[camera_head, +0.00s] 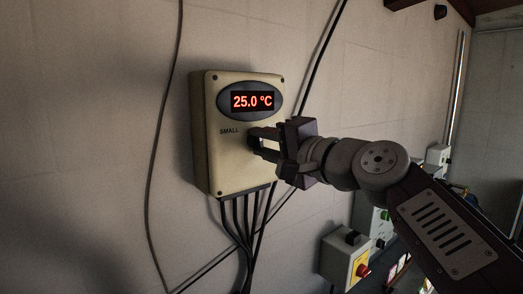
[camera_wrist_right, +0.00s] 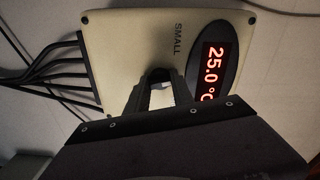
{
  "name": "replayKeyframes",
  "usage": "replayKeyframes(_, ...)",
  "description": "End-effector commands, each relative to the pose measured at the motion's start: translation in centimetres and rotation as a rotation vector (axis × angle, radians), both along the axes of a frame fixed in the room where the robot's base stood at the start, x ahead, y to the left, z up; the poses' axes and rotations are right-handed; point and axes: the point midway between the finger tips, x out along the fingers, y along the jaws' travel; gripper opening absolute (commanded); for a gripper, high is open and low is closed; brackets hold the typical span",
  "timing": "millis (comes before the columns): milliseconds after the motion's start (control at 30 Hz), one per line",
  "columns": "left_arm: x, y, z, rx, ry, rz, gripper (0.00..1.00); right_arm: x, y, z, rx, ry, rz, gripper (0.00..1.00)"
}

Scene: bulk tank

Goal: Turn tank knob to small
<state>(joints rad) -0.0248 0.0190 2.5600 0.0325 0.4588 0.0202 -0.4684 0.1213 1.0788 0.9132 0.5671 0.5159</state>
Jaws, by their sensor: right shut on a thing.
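A cream control box (camera_head: 238,172) is fixed to the wall, with a display (camera_head: 252,101) reading 25.0 °C and the word SMALL (camera_head: 229,131) at its left. The box also fills the upper part of the right wrist view (camera_wrist_right: 115,50), turned on its side. My right gripper (camera_head: 260,142) reaches in from the right and is shut on the dark tank knob (camera_wrist_right: 160,74) below the display. The fingers hide most of the knob, and I cannot tell which way it points. My left gripper is in neither view.
Several black cables (camera_head: 238,225) hang from the box's underside, and other cables run along the wall. At the lower right, a grey box with a red button (camera_head: 345,258) sits below my right arm. The wall left of the control box is clear apart from one cable.

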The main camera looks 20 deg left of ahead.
Motion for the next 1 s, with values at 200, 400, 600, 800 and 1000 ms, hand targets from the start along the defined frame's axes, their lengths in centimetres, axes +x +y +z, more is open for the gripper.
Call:
replayKeyframes(200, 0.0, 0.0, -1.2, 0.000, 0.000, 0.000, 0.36, 0.1, 0.0, -0.5, -0.129, -0.157, 0.001, 0.00)
replayKeyframes(400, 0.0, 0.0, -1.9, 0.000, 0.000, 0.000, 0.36, 0.1, 0.0, -0.3, -0.234, -0.292, 0.001, 0.00)
replayKeyframes(600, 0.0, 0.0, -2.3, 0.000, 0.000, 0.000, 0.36, 0.1, 0.0, -0.2, -0.317, -0.400, 0.002, 0.00)
replayKeyframes(800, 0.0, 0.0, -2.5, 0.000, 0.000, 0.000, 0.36, 0.0, 0.0, -0.1, -0.372, -0.472, 0.002, 0.00)
replayKeyframes(1000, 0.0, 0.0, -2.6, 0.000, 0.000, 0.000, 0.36, 0.0, 0.0, 0.0, -0.401, -0.511, 0.001, 0.00)
